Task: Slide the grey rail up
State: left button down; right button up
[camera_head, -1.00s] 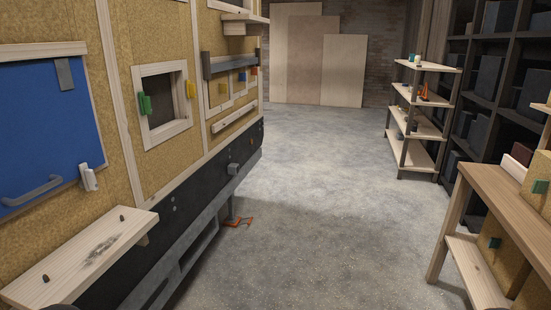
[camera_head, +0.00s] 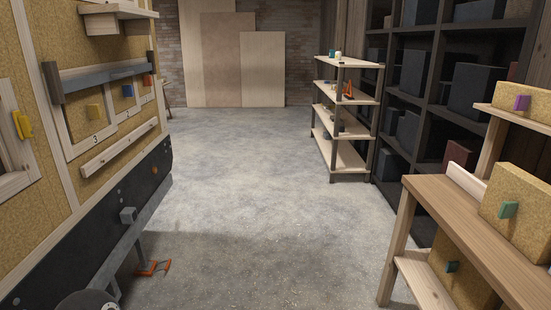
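The grey rail (camera_head: 105,74) is a long horizontal bar on the trailer's cork-coloured side wall, at the left. It runs across the top of a row of numbered panels. A dark upright block (camera_head: 53,82) stands at its near end. Neither of my grippers shows. A dark rounded part, probably of my own arm, shows at the bottom left edge.
A wooden ledge (camera_head: 118,11) juts out above the rail, and a pale wooden strip (camera_head: 118,148) runs below. An orange-footed support (camera_head: 151,268) stands on the floor by the trailer. A workbench (camera_head: 470,225) and open shelves (camera_head: 345,120) line the right. The middle floor (camera_head: 255,170) is clear.

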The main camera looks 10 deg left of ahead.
aim_at(70, 85)
jog(key=z, duration=0.05)
jog(key=i, duration=1.35)
jog(key=u, duration=0.35)
jog(key=i, duration=1.35)
jog(key=u, duration=0.45)
jog(key=i, duration=0.55)
jog(key=u, duration=0.25)
